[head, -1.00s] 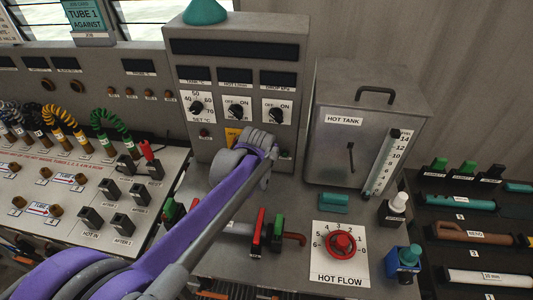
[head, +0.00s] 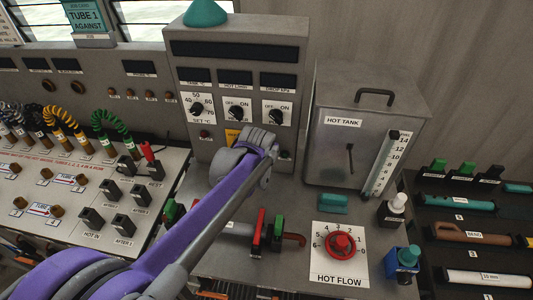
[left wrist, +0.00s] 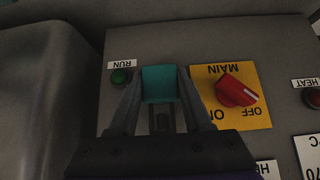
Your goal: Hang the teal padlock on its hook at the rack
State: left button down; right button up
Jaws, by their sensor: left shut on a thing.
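The teal padlock (left wrist: 158,85) shows as a teal block between the fingers of my left gripper (left wrist: 160,73) in the left wrist view. The fingers are shut on its sides. Behind it is the grey control panel, with the green RUN lamp on one side and the red MAIN switch (left wrist: 237,91) on its yellow plate on the other. I cannot tell whether the padlock touches the panel. In the head view my purple arm reaches the lower part of the control cabinet (head: 238,95), and its wrist hides the fingers and padlock. I cannot make out the padlock's hook. My right gripper is out of view.
A hot tank (head: 345,125) stands right of the cabinet. The red HOT FLOW knob (head: 341,244), a teal block (head: 333,203) and red and green valve handles are on the bench. A dark rack (head: 465,222) with labelled tubes stands at the right. Coiled hoses are at left.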

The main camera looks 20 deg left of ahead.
pick_arm(q)
jog(key=shift+r, duration=0.4)
jog(key=shift+s, duration=0.1)
jog(key=s+d+p, duration=0.1)
jog(key=s+d, duration=0.1)
jog(key=s, duration=0.6)
jog(key=shift+s+d, duration=0.15)
jog(key=shift+s, duration=0.25)
jog(key=shift+f, duration=0.1)
dwell(0.4)
